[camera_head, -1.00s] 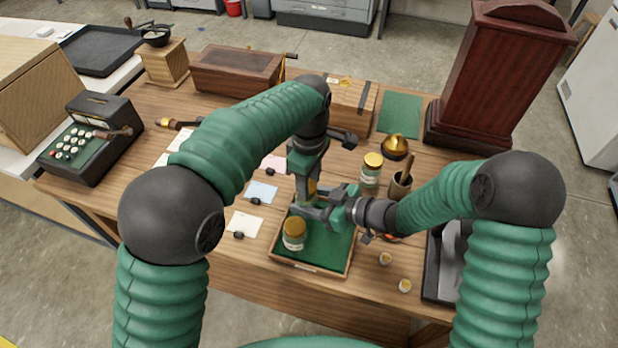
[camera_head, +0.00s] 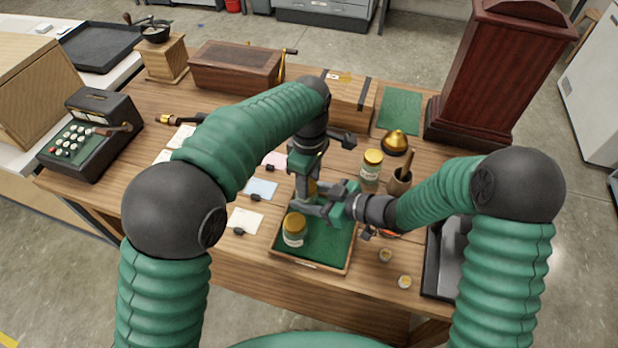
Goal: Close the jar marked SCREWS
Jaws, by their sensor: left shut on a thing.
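My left gripper (camera_head: 311,190) points down over the back of the green-lined tray (camera_head: 318,267). It is shut on a gold-coloured lid, mostly hidden by the fingers. My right gripper (camera_head: 322,208) reaches in from the right, just below and beside the left one; its fingers overlap it, so I cannot tell whether they hold a jar there. A jar with a gold lid (camera_head: 294,230) stands upright at the tray's front left. Another gold-lidded jar (camera_head: 371,168) stands on the table behind the tray. The labels are too small to read, so I cannot tell which says SCREWS.
Two small round pieces (camera_head: 385,255) lie right of the tray, near a dark scale-like tray (camera_head: 447,262). A mortar with pestle (camera_head: 399,180) and a brass bell (camera_head: 395,142) stand behind the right arm. Paper cards (camera_head: 245,221) lie left of the tray.

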